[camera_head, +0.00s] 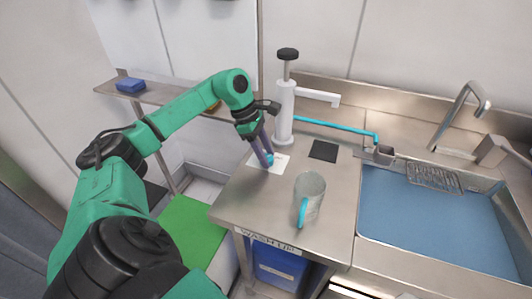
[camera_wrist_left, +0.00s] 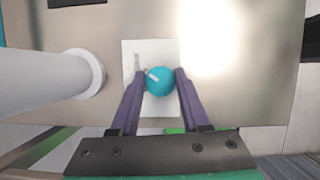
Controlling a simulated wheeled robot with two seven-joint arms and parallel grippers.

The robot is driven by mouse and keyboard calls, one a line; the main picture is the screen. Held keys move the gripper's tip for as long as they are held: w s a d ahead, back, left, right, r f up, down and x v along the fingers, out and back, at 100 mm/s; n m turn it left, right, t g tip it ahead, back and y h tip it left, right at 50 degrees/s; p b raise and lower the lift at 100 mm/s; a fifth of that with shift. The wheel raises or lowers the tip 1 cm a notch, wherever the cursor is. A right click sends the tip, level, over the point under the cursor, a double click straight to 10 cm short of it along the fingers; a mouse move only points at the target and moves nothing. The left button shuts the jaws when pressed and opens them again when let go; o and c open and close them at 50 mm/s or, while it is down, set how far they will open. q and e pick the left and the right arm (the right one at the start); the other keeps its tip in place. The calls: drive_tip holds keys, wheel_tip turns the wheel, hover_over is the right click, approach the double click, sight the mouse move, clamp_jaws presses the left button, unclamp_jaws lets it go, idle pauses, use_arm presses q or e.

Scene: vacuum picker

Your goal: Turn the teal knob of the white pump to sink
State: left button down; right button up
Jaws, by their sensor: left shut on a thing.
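The white pump (camera_head: 285,110) stands upright on the steel counter, with a black top and a white spout pointing right. Its round teal knob (camera_wrist_left: 159,82) sits on a white plate (camera_wrist_left: 133,52) on the counter beside the pump base. A short white mark on the knob points up and left in the left wrist view. My left gripper (camera_head: 268,157) reaches down to the knob, its two purple fingers shut on the knob's sides. In the head view the fingers hide part of the knob. The plate's printed marks are too small to read.
A clear mug (camera_head: 309,194) with a teal handle stands in front of the pump. A teal pipe (camera_head: 335,127) runs to a small box at the sink (camera_head: 430,215) on the right. A dark square (camera_head: 324,150) lies on the counter. A blue sponge (camera_head: 131,85) is on the shelf.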

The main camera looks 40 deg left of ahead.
use_arm(q)
drive_tip(key=shift+c, duration=1.9)
unclamp_jaws()
drive_tip(key=p+v, duration=0.1)
drive_tip(key=v, duration=1.3)
drive_tip(key=shift+r, duration=0.35)
drive_tip(key=shift+s+a, duration=0.1)
